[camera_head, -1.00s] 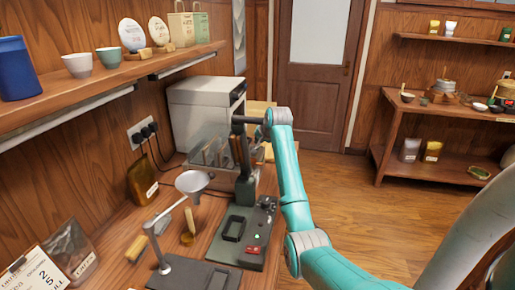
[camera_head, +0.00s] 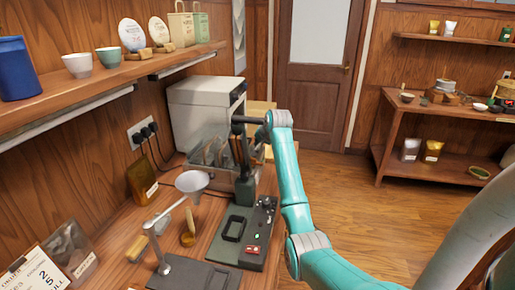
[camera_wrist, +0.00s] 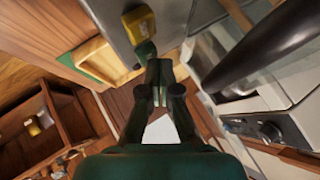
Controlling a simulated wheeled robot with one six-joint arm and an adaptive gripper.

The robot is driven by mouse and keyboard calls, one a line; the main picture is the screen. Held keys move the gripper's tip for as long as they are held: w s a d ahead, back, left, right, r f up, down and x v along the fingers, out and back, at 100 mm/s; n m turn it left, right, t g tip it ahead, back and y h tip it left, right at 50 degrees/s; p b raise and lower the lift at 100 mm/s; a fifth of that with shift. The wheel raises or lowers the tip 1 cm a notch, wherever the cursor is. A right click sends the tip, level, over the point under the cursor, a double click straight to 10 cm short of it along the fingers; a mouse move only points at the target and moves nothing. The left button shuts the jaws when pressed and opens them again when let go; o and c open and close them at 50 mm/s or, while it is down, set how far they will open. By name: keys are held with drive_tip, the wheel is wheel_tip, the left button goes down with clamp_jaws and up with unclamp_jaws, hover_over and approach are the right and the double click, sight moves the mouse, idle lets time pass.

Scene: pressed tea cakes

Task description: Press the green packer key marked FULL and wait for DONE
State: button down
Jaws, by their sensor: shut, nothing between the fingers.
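The packer (camera_head: 231,253) is a dark grey-green unit on the wooden bench, with a dark upright at its back. A small bright green spot (camera_head: 257,236) and a red key (camera_head: 252,249) show on its panel. No lettering such as FULL or DONE is readable. My gripper (camera_head: 243,160) hangs from the dark wrist bar, above and behind the panel, apart from the keys; its tips are hard to make out there. In the wrist view my gripper (camera_wrist: 158,70) has its dark fingers together, with nothing held.
A white box-shaped machine (camera_head: 200,105) stands behind, with a clear-sided bin (camera_head: 208,152) before it. A funnel (camera_head: 192,182) on a stand is left of the packer. A shelf (camera_head: 110,78) with cups overhangs the left side. Open floor (camera_head: 345,200) lies to the right.

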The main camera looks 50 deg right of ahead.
drive_tip(key=shift+f, duration=0.25)
drive_tip(key=shift+r, duration=0.15)
idle(0.4)
drive_tip(key=shift+r, duration=0.75)
drive_tip(key=shift+r, duration=0.15)
drive_tip(key=shift+r, duration=2.35)
